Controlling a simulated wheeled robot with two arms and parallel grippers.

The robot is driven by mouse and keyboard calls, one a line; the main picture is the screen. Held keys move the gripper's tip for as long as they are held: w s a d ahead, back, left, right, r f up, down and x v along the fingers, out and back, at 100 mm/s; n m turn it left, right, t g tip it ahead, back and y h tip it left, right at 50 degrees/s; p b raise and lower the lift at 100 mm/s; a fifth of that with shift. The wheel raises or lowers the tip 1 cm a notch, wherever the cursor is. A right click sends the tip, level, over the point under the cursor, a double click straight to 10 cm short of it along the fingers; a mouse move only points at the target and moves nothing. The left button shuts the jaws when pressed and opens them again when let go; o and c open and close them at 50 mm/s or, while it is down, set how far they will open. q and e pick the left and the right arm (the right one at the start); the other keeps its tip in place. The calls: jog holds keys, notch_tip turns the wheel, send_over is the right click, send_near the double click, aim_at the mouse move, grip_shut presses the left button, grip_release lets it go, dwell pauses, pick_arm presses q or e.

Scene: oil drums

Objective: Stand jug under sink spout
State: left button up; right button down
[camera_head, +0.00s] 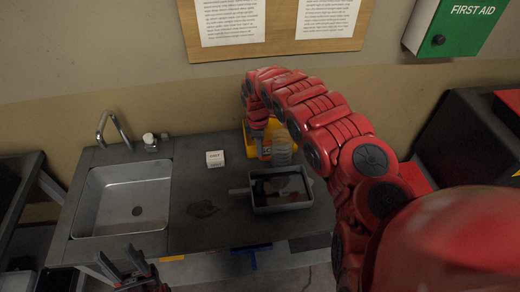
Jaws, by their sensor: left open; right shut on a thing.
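The sink (153,208) is a grey metal basin set in the left of the dark counter. Its curved spout (103,123) rises at the back edge of the basin. A clear jug (283,152) is at the back of the counter, right of the sink and behind a grey tray. My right gripper (264,154) is at the jug's left side and shut on it. My arm hides part of this area, and I cannot tell whether the jug touches the counter. My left gripper (118,273) is open and empty at the counter's front edge, below the sink.
The grey tray (283,207) with dark contents stands in front of the jug. A small white box (215,159) and a dark flat patch (203,209) lie between sink and tray. A yellow object (249,142) is behind my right gripper.

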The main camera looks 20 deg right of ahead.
jog(key=shift+f, duration=0.75)
jog(key=shift+w+f, duration=0.1)
jog(key=shift+f, duration=0.05)
jog(key=shift+f, duration=0.2)
jog(key=c, duration=0.8)
grip_release()
jog(key=shift+r, duration=0.15)
